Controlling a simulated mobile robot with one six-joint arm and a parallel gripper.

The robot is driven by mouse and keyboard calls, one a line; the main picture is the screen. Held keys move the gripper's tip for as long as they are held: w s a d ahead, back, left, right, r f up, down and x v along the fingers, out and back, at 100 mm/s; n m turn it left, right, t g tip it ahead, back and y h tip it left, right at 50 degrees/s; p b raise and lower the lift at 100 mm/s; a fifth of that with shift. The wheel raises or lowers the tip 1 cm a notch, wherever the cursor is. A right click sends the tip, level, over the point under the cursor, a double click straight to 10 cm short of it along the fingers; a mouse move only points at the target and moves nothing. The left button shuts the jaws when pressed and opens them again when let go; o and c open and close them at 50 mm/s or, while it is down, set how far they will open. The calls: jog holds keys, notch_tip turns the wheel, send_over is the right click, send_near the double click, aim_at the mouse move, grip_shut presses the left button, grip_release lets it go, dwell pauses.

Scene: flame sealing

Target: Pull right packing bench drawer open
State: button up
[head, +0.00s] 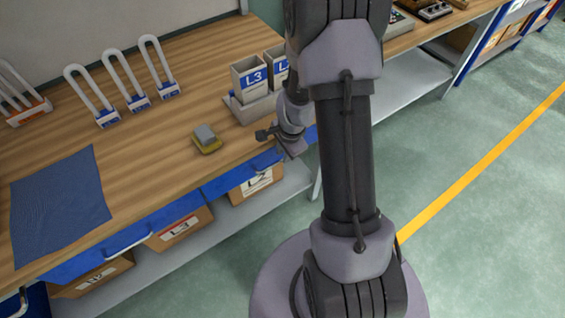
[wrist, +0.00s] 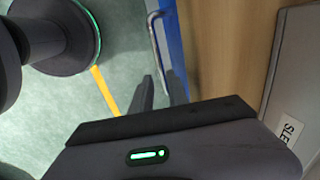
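The right packing bench drawer (head: 238,178) has a blue front under the bench edge and looks closed in the head view. Its blue front (wrist: 170,40) and grey bar handle (wrist: 154,32) also show in the wrist view. My gripper (head: 275,137) is at the bench's front edge, by the right end of this drawer. In the wrist view, the two dark fingers of my gripper (wrist: 160,88) are apart with nothing held. The handle's near end passes close to the fingertips. I cannot tell whether they touch.
The wooden bench top (head: 140,170) holds a yellow-grey block (head: 206,140), a blue mat (head: 60,208) and a tray with labelled bins (head: 249,80) close to my gripper. Cardboard boxes (head: 180,229) stand on the shelf below. The green floor (head: 490,210) in front is clear.

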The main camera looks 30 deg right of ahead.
jog(key=shift+w+f+b, duration=0.2)
jog(key=shift+f+b, duration=0.1)
jog(key=shift+f, duration=0.5)
jog(key=shift+w+f+b, duration=0.2)
jog(key=shift+f+b, duration=0.1)
jog(key=shift+f, duration=0.45)
grip_shut()
